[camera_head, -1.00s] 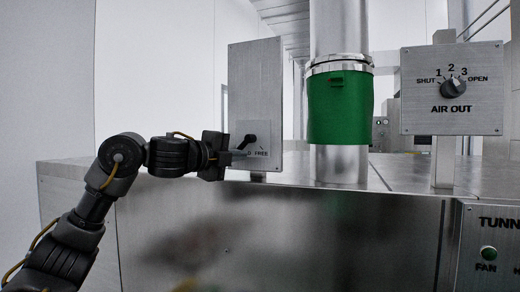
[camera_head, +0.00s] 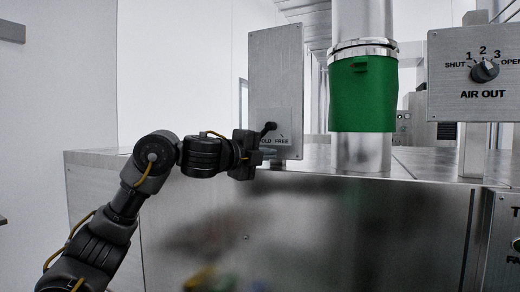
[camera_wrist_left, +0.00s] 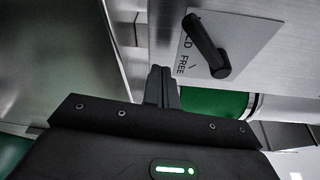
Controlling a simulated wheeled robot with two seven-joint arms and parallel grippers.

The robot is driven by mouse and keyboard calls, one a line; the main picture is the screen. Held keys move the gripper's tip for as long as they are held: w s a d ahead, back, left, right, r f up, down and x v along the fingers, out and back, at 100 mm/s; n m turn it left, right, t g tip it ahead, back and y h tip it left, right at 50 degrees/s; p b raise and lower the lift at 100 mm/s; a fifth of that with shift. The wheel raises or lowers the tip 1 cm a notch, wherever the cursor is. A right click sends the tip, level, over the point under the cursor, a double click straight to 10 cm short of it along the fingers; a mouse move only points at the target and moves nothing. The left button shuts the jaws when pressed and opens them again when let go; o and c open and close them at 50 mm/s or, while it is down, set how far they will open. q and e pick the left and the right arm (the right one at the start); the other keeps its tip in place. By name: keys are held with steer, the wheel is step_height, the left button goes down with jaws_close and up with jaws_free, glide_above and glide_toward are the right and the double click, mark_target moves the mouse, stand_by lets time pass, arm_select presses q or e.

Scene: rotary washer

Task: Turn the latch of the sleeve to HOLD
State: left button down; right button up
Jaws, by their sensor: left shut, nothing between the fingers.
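The latch (camera_head: 266,132) is a short black lever on a small plate marked HOLD and FREE, on a tall metal panel (camera_head: 275,70). It tilts up and to the right, towards the FREE side. It also shows in the left wrist view (camera_wrist_left: 206,46). The green sleeve (camera_head: 362,95) is wrapped around a vertical metal pipe to the right. My left gripper (camera_head: 261,159) is just below and left of the latch; in the wrist view its fingers (camera_wrist_left: 162,88) are shut together, empty, apart from the lever. My right gripper is not in view.
The AIR OUT dial box (camera_head: 475,75) stands on a post at the right. The panel and pipe stand on a metal housing (camera_head: 310,225), whose front face is below my gripper. The space between panel and pipe is narrow.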

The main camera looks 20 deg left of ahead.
arm_select(q)
steer(key=d+r+b+v, duration=0.1)
steer(key=b+v, duration=0.2)
steer(key=v, duration=0.6)
steer(key=shift+s+r+b, duration=0.3)
steer(key=shift+s+r, duration=0.1)
steer(key=shift+a, duration=0.15)
steer(key=shift+s+a, duration=0.1)
